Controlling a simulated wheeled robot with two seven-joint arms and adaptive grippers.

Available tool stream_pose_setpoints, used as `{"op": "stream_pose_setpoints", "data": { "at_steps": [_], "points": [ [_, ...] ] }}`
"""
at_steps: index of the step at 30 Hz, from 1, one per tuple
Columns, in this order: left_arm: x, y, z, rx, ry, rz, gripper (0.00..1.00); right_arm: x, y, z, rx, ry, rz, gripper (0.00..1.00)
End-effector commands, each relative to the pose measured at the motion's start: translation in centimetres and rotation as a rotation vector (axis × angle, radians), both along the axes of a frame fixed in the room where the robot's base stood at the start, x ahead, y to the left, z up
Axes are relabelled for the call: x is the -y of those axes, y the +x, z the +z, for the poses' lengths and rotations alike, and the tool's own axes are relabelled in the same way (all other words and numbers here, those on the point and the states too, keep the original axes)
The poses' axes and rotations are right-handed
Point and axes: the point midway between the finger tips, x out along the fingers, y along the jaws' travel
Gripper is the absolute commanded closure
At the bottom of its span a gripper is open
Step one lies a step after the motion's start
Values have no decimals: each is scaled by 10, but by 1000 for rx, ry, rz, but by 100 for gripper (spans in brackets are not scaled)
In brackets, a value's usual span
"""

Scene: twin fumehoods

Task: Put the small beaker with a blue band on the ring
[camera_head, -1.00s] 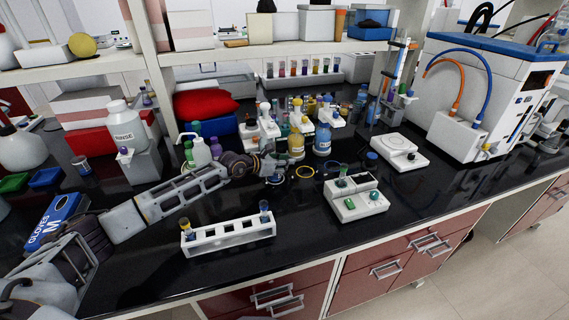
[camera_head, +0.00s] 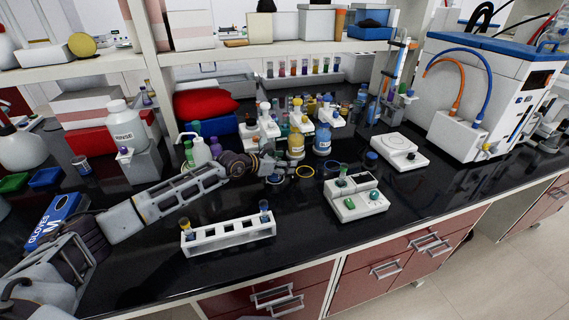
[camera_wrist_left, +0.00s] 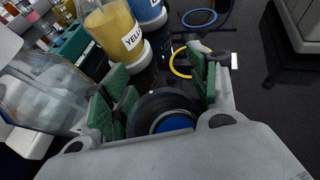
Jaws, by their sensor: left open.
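My left gripper (camera_head: 276,168) is low over the black bench, left of the yellow ring (camera_head: 305,171). It is open. In the left wrist view, its green-padded fingers (camera_wrist_left: 160,90) stand apart on both sides of a dark round thing with a blue part (camera_wrist_left: 172,123). This may be the small blue-banded beaker, but its outline is mostly hidden by the gripper body, and I cannot tell if the fingers touch it. The yellow ring also shows ahead of the fingers (camera_wrist_left: 176,66). A dark blue ring (camera_head: 331,169) lies right of the yellow one. My right gripper is not in view.
A yellow-labelled bottle (camera_head: 296,145) and a blue bottle (camera_head: 322,140) stand behind the rings. A white tube rack (camera_head: 228,235) stands in front of my left arm. A white device (camera_head: 356,197) stands right of the gripper. The bench between rack and device is clear.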

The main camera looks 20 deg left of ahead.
Motion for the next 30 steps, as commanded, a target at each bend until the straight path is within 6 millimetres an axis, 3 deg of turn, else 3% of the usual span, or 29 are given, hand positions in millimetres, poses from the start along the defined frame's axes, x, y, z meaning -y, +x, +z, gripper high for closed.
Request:
{"op": "stream_pose_setpoints", "data": {
  "at_steps": [30],
  "points": [
    [-45,-68,34,-1,2,0,40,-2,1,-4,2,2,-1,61]
  ]
}}
